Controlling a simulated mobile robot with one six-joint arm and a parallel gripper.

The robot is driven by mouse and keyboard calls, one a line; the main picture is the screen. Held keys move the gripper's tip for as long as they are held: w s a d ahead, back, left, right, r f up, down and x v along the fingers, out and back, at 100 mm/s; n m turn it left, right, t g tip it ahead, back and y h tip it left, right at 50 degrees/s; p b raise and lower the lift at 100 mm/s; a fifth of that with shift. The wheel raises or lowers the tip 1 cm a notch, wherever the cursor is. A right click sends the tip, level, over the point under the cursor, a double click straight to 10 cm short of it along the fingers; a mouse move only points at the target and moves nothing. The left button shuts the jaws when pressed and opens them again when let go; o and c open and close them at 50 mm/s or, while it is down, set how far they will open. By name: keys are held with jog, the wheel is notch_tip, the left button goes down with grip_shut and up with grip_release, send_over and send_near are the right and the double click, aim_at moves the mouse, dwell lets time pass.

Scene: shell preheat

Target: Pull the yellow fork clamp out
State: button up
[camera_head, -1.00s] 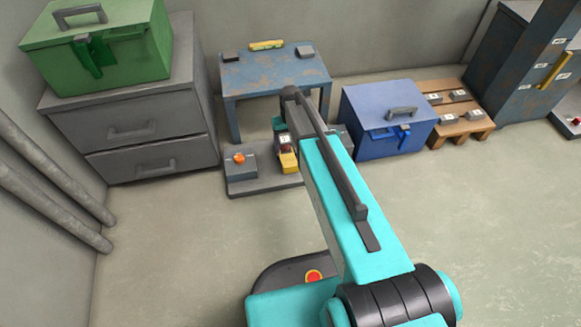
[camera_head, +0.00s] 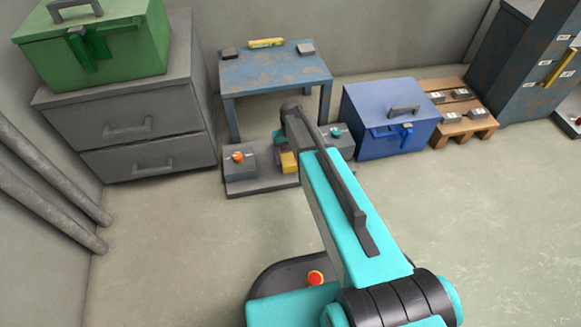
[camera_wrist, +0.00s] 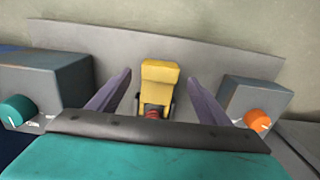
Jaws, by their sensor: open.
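The yellow fork clamp (camera_wrist: 160,82) stands in the middle of the wrist view, on a grey base. A dark red part shows just below it, partly hidden by my own wrist. My gripper (camera_wrist: 160,84) is open, with one purple-grey finger on each side of the clamp and a visible gap at both sides. In the head view the clamp (camera_head: 289,163) shows as a small yellow block at the left of my arm's end. My arm hides much of the fixture there, and the fingertips are hard to make out.
A grey box with an orange knob (camera_wrist: 257,119) and one with a teal knob (camera_wrist: 17,110) flank the clamp on the grey base plate (camera_head: 262,188). A rusty blue table (camera_head: 275,72) stands behind. A blue chest (camera_head: 385,125) is to the right. The floor in front is clear.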

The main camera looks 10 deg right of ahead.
aim_at(291, 163)
jog(key=shift+f+b, duration=1)
jog(key=shift+f, duration=1.75)
jog(key=c, duration=1.5)
jog(key=shift+s+r+p, duration=0.1)
jog(key=shift+s+p, duration=0.7)
jog(key=shift+s, duration=1.8)
jog(key=o, duration=1.5)
